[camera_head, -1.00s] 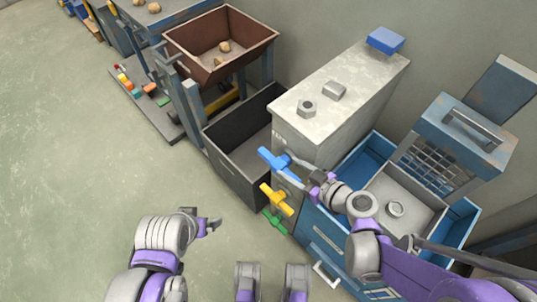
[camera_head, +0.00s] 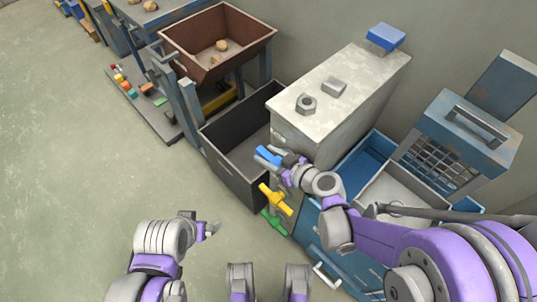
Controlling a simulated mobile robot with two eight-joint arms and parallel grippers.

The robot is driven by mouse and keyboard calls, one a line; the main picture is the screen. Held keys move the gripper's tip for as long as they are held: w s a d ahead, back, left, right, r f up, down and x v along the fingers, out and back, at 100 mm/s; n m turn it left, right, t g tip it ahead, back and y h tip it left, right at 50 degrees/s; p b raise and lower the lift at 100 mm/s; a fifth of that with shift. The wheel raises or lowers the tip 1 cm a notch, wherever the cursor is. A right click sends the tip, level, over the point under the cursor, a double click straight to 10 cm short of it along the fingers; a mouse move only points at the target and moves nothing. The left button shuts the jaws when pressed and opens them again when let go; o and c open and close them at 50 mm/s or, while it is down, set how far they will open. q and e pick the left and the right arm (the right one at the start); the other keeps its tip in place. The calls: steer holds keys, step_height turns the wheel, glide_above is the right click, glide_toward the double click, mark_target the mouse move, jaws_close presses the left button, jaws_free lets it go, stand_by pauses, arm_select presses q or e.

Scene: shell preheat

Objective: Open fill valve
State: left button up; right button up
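Three valve handles are on the front of the grey cabinet (camera_head: 330,100): a blue one (camera_head: 267,154) on top, a yellow one (camera_head: 276,200) below it and a green one (camera_head: 273,222) lowest. I cannot tell by label which is the fill valve. My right gripper (camera_head: 285,165) is at the blue handle, its dark fingers overlapping the handle's right part. Whether they are closed on it is hidden. My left gripper (camera_head: 209,229) is low over the floor, left of the valves and away from them; its finger opening is unclear.
A dark open bin (camera_head: 228,165) stands left of the cabinet, with a brown tray (camera_head: 190,52) on a stand behind it. A blue drawer unit (camera_head: 318,245) is to the right, under my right arm. A nut (camera_head: 306,104) lies on the cabinet top. The floor at left is clear.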

jaws_close()
stand_by(1.2)
